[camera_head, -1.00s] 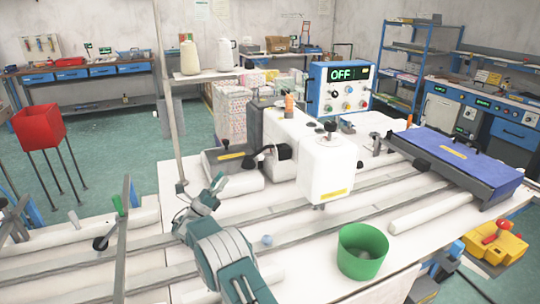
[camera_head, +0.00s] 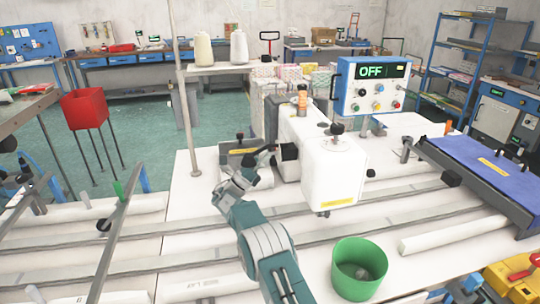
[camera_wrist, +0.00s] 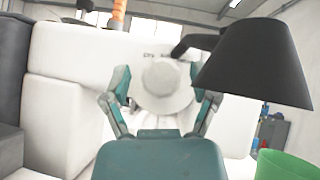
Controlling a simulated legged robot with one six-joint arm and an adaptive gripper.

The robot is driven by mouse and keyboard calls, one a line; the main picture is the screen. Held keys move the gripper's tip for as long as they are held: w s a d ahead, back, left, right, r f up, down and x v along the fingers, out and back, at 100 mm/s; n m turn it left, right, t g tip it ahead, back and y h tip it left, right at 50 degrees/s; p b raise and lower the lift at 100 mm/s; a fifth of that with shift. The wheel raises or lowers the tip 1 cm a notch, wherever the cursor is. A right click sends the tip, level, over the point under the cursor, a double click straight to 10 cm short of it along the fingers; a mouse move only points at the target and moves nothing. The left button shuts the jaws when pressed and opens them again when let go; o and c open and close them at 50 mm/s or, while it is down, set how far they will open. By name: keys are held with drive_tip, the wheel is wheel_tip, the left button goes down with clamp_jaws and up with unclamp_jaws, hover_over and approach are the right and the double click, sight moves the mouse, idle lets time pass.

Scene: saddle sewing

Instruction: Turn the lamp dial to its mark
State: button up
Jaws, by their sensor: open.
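A pale grey round dial (camera_wrist: 168,88) shows in the wrist view on a white face of the sewing machine (camera_head: 334,172). Small dark lettering sits just above it, too blurred to read. My gripper (camera_wrist: 159,72) is open, with one finger on either side of the dial; I cannot tell whether they touch it. In the head view my gripper (camera_head: 238,178) is at the left end of the machine, and the dial cannot be made out there. A black cone-shaped lamp shade (camera_wrist: 254,65) hangs right of the dial in the wrist view.
A black curved arm (camera_wrist: 194,45) runs above the dial, close to the right finger. A green bucket (camera_head: 359,270) stands on the white table in front of the machine. A control box (camera_head: 371,86) reading OFF stands behind. Long grey rails cross the table.

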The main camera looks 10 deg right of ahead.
drive_tip(key=shift+a, duration=0.35)
drive_tip(key=shift+c, duration=1)
drive_tip(key=shift+a, duration=0.2)
clamp_jaws()
drive_tip(key=shift+d, duration=0.2)
drive_tip(key=shift+d+m+g+h, duration=0.15)
drive_tip(key=shift+m+g+h, duration=0.15)
drive_tip(key=shift+m+g, duration=0.8)
drive_tip(key=shift+d+f, duration=0.1)
